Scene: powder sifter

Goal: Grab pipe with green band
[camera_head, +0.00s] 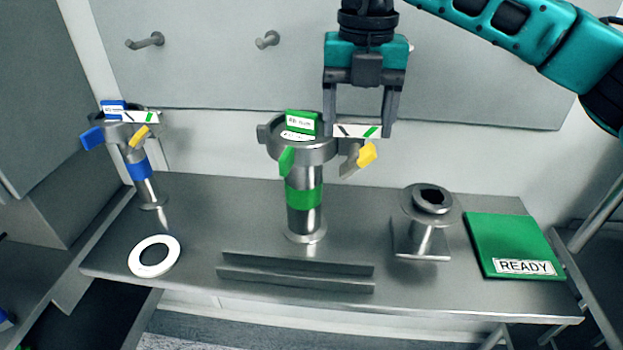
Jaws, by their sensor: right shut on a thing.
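The pipe with the green band (304,197) stands upright on the steel table. It has a wide metal collar on top, a green label block, a green tab and a yellow-tipped lever. My right gripper (358,132) comes down from above, at the right side of the collar. Its fingers are shut on the pipe's white striped bar, one finger at each end. The pipe's base appears to rest on the table. My left gripper is not in view.
A similar pipe with a blue band (139,170) stands at the left. A white ring (154,256), a steel rail (295,273), a flanged metal fitting (425,230) and a green READY pad (510,245) lie on the table (200,225). Pegs stick out of the back panel (210,70).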

